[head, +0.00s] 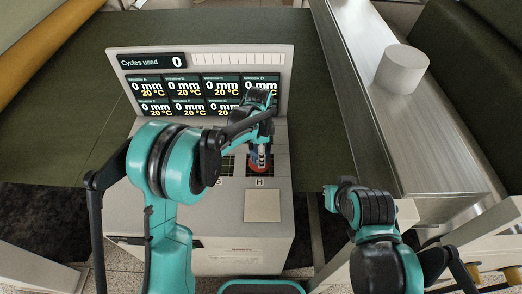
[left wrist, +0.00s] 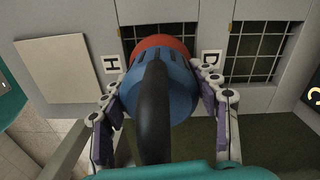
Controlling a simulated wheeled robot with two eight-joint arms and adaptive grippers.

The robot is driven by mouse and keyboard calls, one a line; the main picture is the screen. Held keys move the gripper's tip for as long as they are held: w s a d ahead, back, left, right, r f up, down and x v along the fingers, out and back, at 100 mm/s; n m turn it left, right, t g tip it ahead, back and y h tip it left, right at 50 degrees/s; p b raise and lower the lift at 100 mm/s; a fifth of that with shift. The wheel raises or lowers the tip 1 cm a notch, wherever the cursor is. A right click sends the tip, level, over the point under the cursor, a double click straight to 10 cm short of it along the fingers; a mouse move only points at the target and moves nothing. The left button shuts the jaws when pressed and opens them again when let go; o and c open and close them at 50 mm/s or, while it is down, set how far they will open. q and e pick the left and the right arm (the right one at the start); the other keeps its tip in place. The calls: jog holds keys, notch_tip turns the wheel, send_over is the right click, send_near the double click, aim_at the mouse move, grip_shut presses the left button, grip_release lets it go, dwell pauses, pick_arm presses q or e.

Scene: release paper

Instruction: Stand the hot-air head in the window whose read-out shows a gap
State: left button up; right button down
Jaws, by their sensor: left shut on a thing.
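The hot-air head (left wrist: 183,85) is blue with an orange-red end and a black curved handle; it also shows in the head view (head: 260,160). My left gripper (left wrist: 164,100) is shut on it, one finger each side. The head is at window H (left wrist: 133,36), between the labels H and D, and covers much of its grid. I cannot tell whether it touches the grid. On the display (head: 203,90), the read-outs I can read show 0 mm and 20 °C. My left arm hides window H's read-out. My right arm is at the right; its gripper (head: 340,195) is unclear.
Window D's grid (left wrist: 262,50) lies beside the held head. A blank tan plate (head: 262,205) is in front of label H. A white cylinder (head: 401,70) stands on the metal rail (head: 365,100) at the right. A counter reads Cycles used 0 (head: 153,62).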

pick_arm(q)
jog(key=shift+f, duration=0.6)
jog(key=o, duration=1.9)
jog(key=shift+f, duration=0.1)
jog(key=shift+c, duration=0.2)
